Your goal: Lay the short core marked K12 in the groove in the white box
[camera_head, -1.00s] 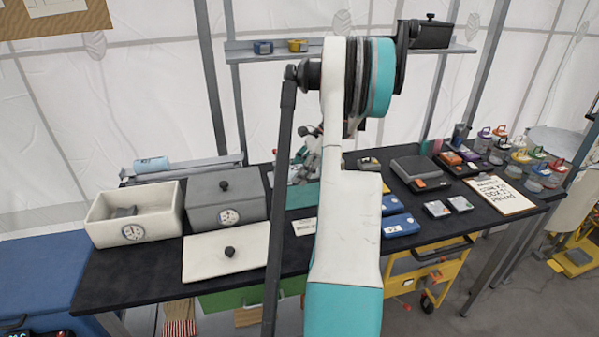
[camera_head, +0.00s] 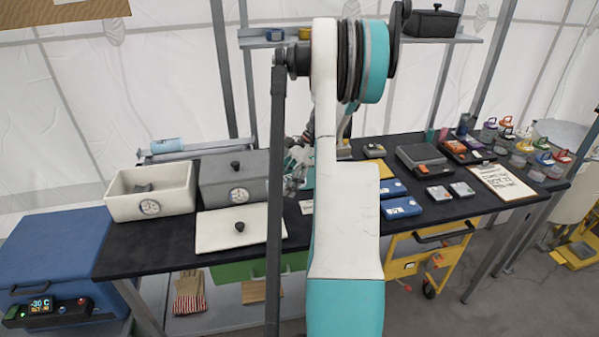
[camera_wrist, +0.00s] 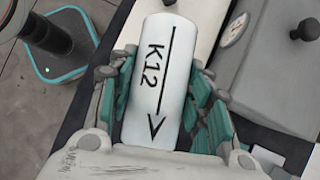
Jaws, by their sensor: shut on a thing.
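The short core (camera_wrist: 160,75) is a white cylinder with "K12" and a long arrow in black on its side. My gripper (camera_wrist: 163,95) is shut on it, with the green-padded fingers on both sides, and the mark faces the wrist camera. In the head view my gripper (camera_head: 297,165) is over the table, right of the grey box, partly hidden behind my arm; the core cannot be made out there. The white box (camera_head: 172,203) stands open at the table's left end, with a dial on its front. A small grey piece (camera_head: 143,187) shows inside; the groove cannot be made out.
A grey box (camera_head: 218,193) with a knobbed lid stands right beside the white box. A white knobbed lid (camera_head: 215,232) lies in front. A pale cylinder (camera_head: 165,145) lies on a rail behind. Blue cases (camera_head: 402,207) lie on the right. A blue chest (camera_head: 50,245) stands left.

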